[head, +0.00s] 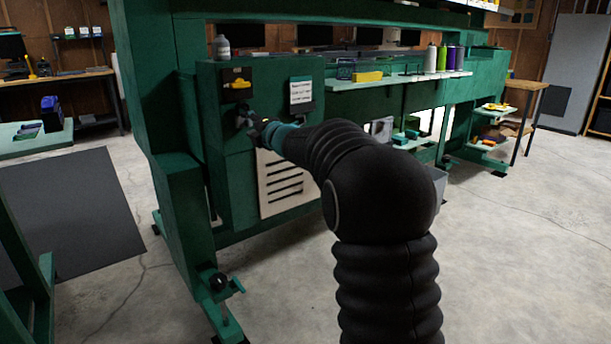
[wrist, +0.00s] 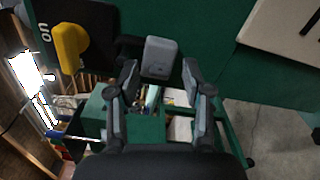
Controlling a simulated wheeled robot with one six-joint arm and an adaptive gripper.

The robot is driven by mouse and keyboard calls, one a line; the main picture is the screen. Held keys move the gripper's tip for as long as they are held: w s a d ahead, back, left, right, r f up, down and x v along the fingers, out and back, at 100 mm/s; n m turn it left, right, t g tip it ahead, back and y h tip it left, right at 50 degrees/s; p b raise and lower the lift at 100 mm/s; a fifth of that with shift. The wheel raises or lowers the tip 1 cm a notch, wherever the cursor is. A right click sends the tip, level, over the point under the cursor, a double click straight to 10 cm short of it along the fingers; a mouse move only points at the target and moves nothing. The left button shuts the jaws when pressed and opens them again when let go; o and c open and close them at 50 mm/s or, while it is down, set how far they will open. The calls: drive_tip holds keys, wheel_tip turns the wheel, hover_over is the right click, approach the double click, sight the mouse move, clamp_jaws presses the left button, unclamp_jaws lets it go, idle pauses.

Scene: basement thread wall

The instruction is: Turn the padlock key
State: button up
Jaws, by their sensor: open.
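A small light-grey block (wrist: 160,58) stands out from the green panel in the wrist view. It may be the padlock or the head of its key; I cannot tell which. My gripper (wrist: 160,78) is open, with one finger on each side of the block's near end and a visible gap to each. In the head view my gripper (head: 254,127) is at the front of the green control box (head: 235,165), below a yellow switch (head: 238,85). A dark shape (head: 243,113) beside it is too small to make out. No keyhole shows.
The yellow switch knob (wrist: 70,46) is close by in the wrist view, on a black plate marked ON. A slotted pale panel (head: 283,185) is below the gripper. A white label (head: 301,91) is to its right. A shelf with thread cones (head: 442,58) runs right. The concrete floor (head: 510,260) is clear.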

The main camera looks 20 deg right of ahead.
drive_tip(key=n+b, duration=0.1)
drive_tip(key=n, duration=0.1)
drive_tip(key=n+b, duration=0.1)
drive_tip(key=n, duration=0.1)
drive_tip(key=shift+a+f, duration=0.1)
drive_tip(key=shift+f, duration=0.1)
drive_tip(key=n+b, duration=0.2)
drive_tip(key=n, duration=0.2)
drive_tip(key=n+b, duration=0.2)
drive_tip(key=n, duration=0.4)
drive_tip(key=shift+r, duration=0.1)
drive_tip(key=shift+s+r+n+b, duration=0.1)
drive_tip(key=shift+s+n+b, duration=0.2)
drive_tip(key=shift+n, duration=0.3)
drive_tip(key=s+d+r+m+h+p, duration=0.1)
drive_tip(key=s+d+m+h, duration=0.25)
drive_tip(key=s+m, duration=0.5)
drive_tip(key=s+d+r+m+h+p, duration=0.1)
drive_tip(key=s+d+m+h, duration=0.4)
drive_tip(key=s, duration=0.7)
drive_tip(key=s+f+m+g+p, duration=0.3)
drive_tip(key=s+f+m, duration=0.3)
drive_tip(key=s+m, duration=0.5)
drive_tip(key=m+g, duration=0.1)
drive_tip(key=m, duration=0.2)
drive_tip(key=shift+s+a+f+g, duration=0.2)
drive_tip(key=shift+a+f+g, duration=0.1)
drive_tip(key=shift+f, duration=0.1)
drive_tip(key=shift+h, duration=0.25)
